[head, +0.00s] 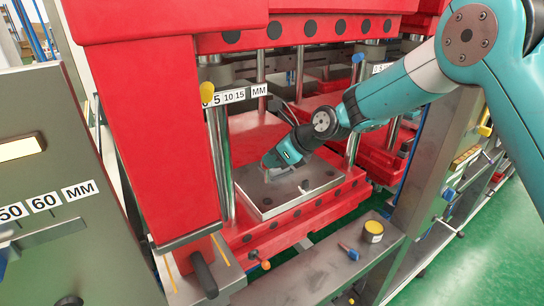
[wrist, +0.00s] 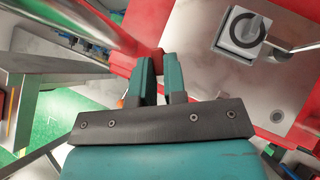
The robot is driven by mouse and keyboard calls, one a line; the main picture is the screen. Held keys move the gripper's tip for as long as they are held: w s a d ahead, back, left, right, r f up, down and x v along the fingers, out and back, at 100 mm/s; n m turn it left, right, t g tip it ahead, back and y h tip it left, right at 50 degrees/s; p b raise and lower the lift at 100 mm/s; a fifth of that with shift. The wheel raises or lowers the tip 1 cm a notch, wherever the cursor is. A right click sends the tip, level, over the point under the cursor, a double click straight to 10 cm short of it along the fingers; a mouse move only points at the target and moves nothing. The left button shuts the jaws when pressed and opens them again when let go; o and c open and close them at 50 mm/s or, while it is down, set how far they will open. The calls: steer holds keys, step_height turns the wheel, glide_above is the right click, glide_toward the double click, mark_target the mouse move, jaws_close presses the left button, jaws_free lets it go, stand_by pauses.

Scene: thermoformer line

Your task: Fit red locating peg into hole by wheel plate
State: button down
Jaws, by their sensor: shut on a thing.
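My gripper (head: 272,163) reaches in low over the grey metal plate (head: 328,174) on the red press bed. In the wrist view my gripper (wrist: 158,70) has its two teal fingers close together, with a small red piece between their tips, which looks like the red locating peg (wrist: 157,57). Most of the peg is hidden by the fingers. A pale square block with a dark ring (wrist: 240,40), perhaps the wheel plate, is on the metal plate, up and right of the fingertips. I cannot make out the peg's hole.
A red press column (head: 150,130) stands at left, and a red beam (head: 300,32) hangs above. A steel guide post (head: 219,160) stands close left of my gripper. On the front ledge (head: 310,272) are a yellow-topped round tin (head: 373,230) and a blue-handled tool (head: 350,252).

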steer(key=shift+r+p, duration=0.2)
steer(key=shift+p, duration=0.1)
steer(key=shift+f, duration=0.1)
steer(key=shift+f+b, duration=1.4)
steer(key=shift+f, duration=1.5)
steer(key=shift+p, duration=0.7)
steer(key=shift+f+b, duration=1.55)
steer(key=shift+f, duration=1.45)
steer(key=c, duration=1.1)
jaws_free()
steer(key=shift+s+d, duration=0.1)
